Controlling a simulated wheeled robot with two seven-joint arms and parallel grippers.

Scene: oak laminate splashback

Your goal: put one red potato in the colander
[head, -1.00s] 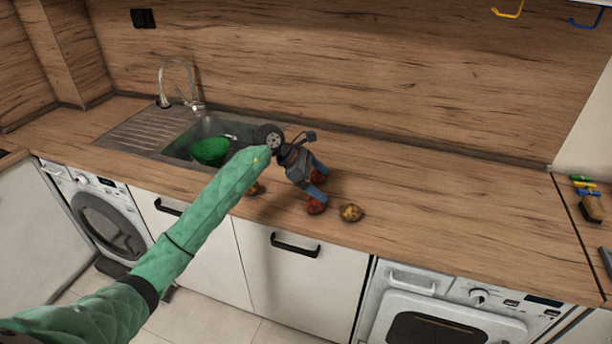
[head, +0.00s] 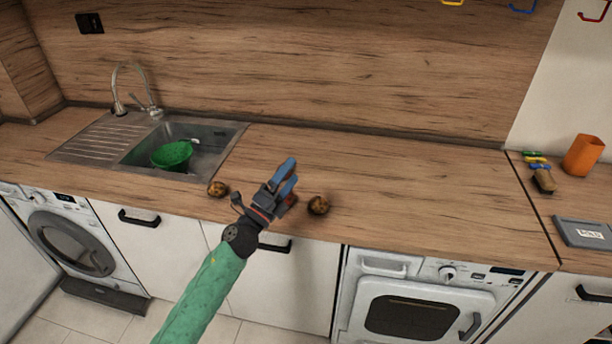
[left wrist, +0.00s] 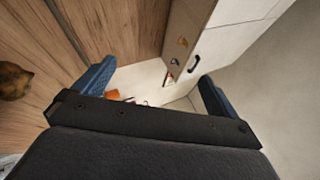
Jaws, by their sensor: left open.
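The green colander (head: 172,155) sits in the sink basin at the left of the head view. My left gripper (head: 285,172) is open over the counter's front part, right of the sink. In the left wrist view its two blue fingers (left wrist: 152,85) are wide apart with nothing between them. A red potato (head: 291,200) shows only as a small reddish patch beside and partly behind the gripper. Any other red potato is hidden by the gripper. A brown potato (head: 318,205) lies just right of it, and another brown potato (head: 218,189) lies to the left. My right gripper is not in view.
The steel sink (head: 100,140) has a tall tap (head: 130,88) behind it. The counter right of the potatoes is clear. An orange cup (head: 583,156), a brush (head: 543,180) and a grey sign (head: 583,233) stand or lie at the far right.

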